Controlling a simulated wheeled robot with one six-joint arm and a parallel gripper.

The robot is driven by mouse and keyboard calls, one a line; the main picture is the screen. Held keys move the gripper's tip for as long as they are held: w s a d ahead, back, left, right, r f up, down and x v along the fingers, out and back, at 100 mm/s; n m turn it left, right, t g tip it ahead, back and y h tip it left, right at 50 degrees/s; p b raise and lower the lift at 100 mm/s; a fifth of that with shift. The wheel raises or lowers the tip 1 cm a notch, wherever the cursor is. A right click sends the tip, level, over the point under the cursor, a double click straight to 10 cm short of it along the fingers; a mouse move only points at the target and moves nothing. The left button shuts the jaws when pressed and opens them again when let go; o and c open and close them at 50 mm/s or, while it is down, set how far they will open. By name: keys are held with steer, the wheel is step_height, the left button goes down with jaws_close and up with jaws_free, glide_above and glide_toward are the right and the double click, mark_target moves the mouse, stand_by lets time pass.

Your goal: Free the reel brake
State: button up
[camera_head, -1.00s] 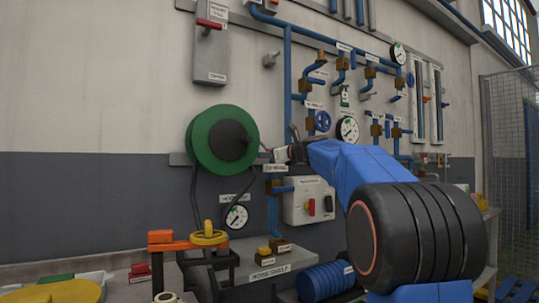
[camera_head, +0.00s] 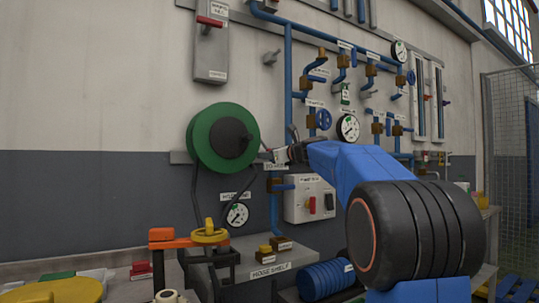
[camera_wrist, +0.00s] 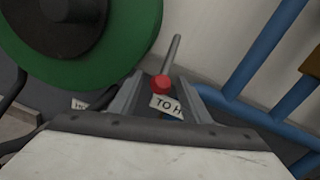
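The green hose reel (camera_head: 206,123) with a dark hub is mounted on the wall. It also fills the upper left of the wrist view (camera_wrist: 145,42). A grey lever (camera_wrist: 173,52) with a red knob (camera_wrist: 162,84) stands just right of the reel; I take it to be the reel brake. My gripper (camera_wrist: 159,90) is open, with one finger on each side of the red knob in the wrist view. Whether a finger touches it I cannot tell. In the head view my gripper (camera_head: 277,155) is at the reel's right edge, and the lever is hard to make out there.
Blue pipes (camera_head: 288,80) with valves and gauges (camera_head: 348,128) cover the wall to the right. A switch box (camera_head: 309,199) is below my gripper. A hose shelf (camera_head: 272,262) and an orange-topped fixture (camera_head: 172,238) are lower down. A label partly shows behind the knob.

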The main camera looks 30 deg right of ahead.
steer(key=shift+s, duration=0.1)
steer(key=s+d, duration=0.1)
steer(key=s, duration=1.6)
steer(key=shift+d, duration=0.4)
